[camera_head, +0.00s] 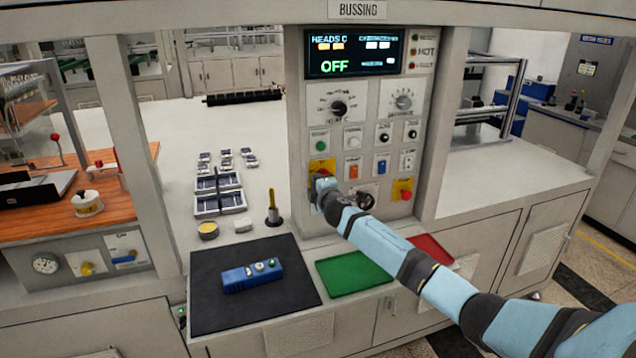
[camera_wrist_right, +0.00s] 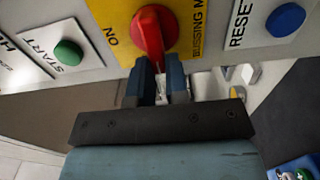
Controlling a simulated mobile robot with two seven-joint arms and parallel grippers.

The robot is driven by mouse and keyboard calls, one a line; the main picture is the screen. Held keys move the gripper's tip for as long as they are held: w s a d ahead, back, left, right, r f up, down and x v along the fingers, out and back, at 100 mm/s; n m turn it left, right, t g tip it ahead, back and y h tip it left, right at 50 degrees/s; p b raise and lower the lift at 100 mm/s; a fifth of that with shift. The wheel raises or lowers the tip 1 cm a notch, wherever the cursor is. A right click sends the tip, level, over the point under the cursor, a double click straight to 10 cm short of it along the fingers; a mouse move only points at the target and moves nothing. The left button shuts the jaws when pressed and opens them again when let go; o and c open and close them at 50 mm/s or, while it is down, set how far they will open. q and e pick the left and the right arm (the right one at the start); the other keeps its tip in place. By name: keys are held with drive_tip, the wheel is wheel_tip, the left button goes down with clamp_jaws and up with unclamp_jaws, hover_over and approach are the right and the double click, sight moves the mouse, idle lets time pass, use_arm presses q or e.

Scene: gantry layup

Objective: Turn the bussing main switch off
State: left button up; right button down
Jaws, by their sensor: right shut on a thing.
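The bussing main switch (camera_wrist_right: 150,32) is a red rotary handle on a yellow plate marked ON and BUSSING M. In the wrist view its handle runs up and down the picture, and its lower end is between my fingers. My right gripper (camera_wrist_right: 161,80) is shut on the handle. In the head view the yellow plate (camera_head: 322,165) shows at the panel's left side, with my right gripper (camera_head: 319,187) in front, hiding most of the switch. The panel display (camera_head: 353,52) reads OFF in green. My left gripper is not in view.
A red emergency knob (camera_head: 404,194) on yellow sits at the panel's lower right. A green START button (camera_wrist_right: 68,52) and a blue RESET button (camera_wrist_right: 285,20) flank the switch in the wrist view. A black mat (camera_head: 215,315) with a blue device (camera_head: 251,276) and a green tray (camera_head: 354,275) lie below.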

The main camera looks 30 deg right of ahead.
idle(0.3)
drive_tip(key=c, duration=1.1)
unclamp_jaws()
drive_tip(key=shift+s, duration=0.1)
drive_tip(key=shift+b+v, duration=0.95)
drive_tip(key=shift+v, duration=5.9)
drive_tip(key=shift+d+f, duration=0.1)
